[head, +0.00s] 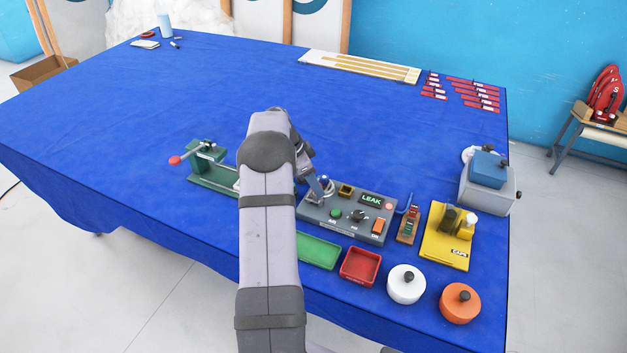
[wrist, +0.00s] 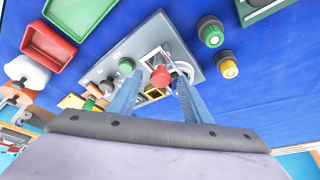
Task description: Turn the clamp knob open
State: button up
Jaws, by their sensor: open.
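A red knob (wrist: 160,77) stands on a bracket with a pale frame and a silver cylinder (wrist: 166,58), on the grey test panel (wrist: 140,40). In the wrist view my gripper (wrist: 157,73) is open, with one blue-grey finger on each side of the red knob. I cannot tell whether either finger touches it. In the head view my gripper (head: 323,190) is over the left back corner of the grey panel (head: 345,224), and the knob cannot be made out there. A green clamp-like fixture (head: 207,158) with a red ball-ended handle (head: 175,160) stands to the left, partly hidden by my arm.
The panel carries a lit LEAK display (head: 371,199), a green button (head: 335,214) and an orange switch (head: 377,226). Green-topped (wrist: 211,31) and yellow-topped (wrist: 226,64) caps stand beside it. Green (head: 318,252) and red (head: 360,266) trays lie in front.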

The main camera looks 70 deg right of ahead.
jog(key=shift+c, duration=0.2)
jog(key=c, duration=1)
